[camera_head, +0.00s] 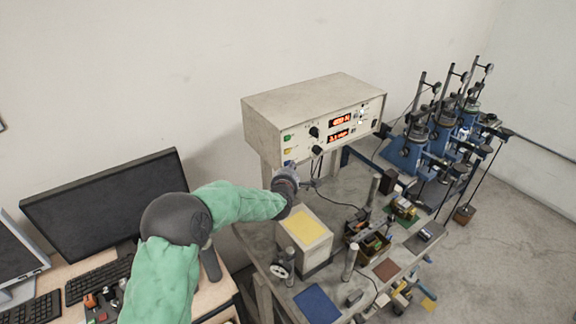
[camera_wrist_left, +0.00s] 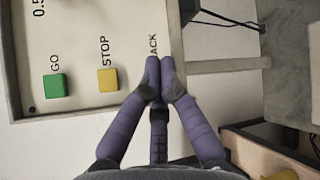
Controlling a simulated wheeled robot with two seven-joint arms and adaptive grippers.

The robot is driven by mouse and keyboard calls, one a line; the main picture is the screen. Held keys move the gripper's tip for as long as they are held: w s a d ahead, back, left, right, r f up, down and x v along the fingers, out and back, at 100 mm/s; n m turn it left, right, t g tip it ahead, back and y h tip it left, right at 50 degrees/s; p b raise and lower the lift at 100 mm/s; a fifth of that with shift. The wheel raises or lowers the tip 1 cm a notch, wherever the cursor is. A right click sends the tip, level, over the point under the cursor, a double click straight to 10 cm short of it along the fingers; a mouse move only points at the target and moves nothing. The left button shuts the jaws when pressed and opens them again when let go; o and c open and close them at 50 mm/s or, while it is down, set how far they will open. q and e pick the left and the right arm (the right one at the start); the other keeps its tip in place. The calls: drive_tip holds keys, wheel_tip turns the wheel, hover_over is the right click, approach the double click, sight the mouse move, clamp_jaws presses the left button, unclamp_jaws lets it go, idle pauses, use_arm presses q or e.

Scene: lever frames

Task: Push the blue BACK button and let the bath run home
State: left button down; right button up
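A cream control box (camera_head: 312,103) stands raised on posts at the back of the bench. Its front carries a green GO button (camera_wrist_left: 54,85) and a yellow STOP button (camera_wrist_left: 108,79) in the left wrist view. Beside them is a partly covered label ending in "ACK". The blue button beneath that label is hidden by my fingertips. My left gripper (camera_wrist_left: 160,68) has its two purple fingertips together, in front of that spot. I cannot tell whether they touch the button. In the head view the left gripper (camera_head: 287,181) is at the panel's lower left corner. I cannot tell which thing is the bath.
A pale box with a yellow top (camera_head: 305,227) stands below the left gripper. Small devices and upright posts crowd the bench to its right. Blue lever frames (camera_head: 410,150) stand at the right. A monitor (camera_head: 105,205) and keyboards are at the left.

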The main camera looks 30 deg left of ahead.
use_arm(q)
drive_tip(key=shift+a, duration=0.15)
idle(0.3)
drive_tip(key=shift+s+d+b, duration=0.25)
drive_tip(key=shift+d+b, duration=0.2)
drive_tip(key=shift+d, duration=0.3)
drive_tip(key=d, duration=0.1)
drive_tip(key=s+d, duration=0.1)
drive_tip(key=d, duration=0.1)
drive_tip(key=s+d, duration=0.1)
drive_tip(key=shift+d, duration=0.3)
idle(0.3)
idle(0.9)
